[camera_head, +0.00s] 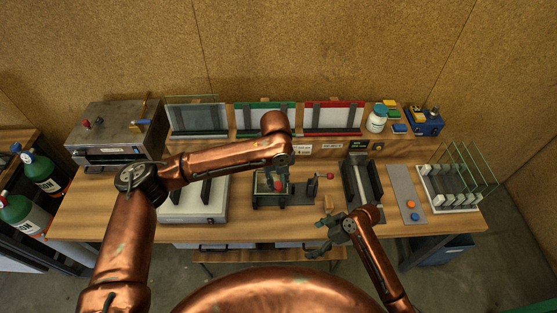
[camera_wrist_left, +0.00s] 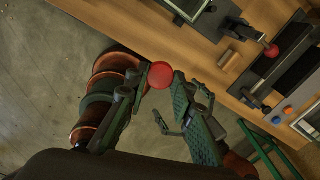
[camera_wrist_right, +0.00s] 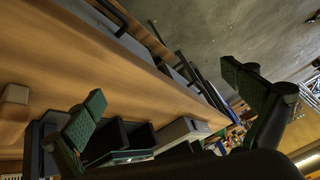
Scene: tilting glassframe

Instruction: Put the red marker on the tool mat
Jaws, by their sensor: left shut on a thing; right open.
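The red marker (camera_head: 279,186) is a small round red piece, held over the clamp fixture at the middle of the bench in the head view. In the left wrist view the marker (camera_wrist_left: 160,75) sits between the fingertips of my left gripper (camera_wrist_left: 164,80), which is shut on it. The tool mat (camera_head: 400,180) is a narrow grey strip at the right of the bench, well to the right of the left gripper. An orange disc (camera_head: 411,204) and a blue disc (camera_head: 416,216) lie on its near part. My right gripper (camera_head: 335,232) is open and empty at the bench's front edge.
A fixture with a red knob (camera_head: 330,176) and a dark channel stand (camera_head: 360,182) stand between the left gripper and the mat. A small wooden block (camera_head: 328,202) is near the front edge. A rack of glass panes (camera_head: 450,190) stands right of the mat.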

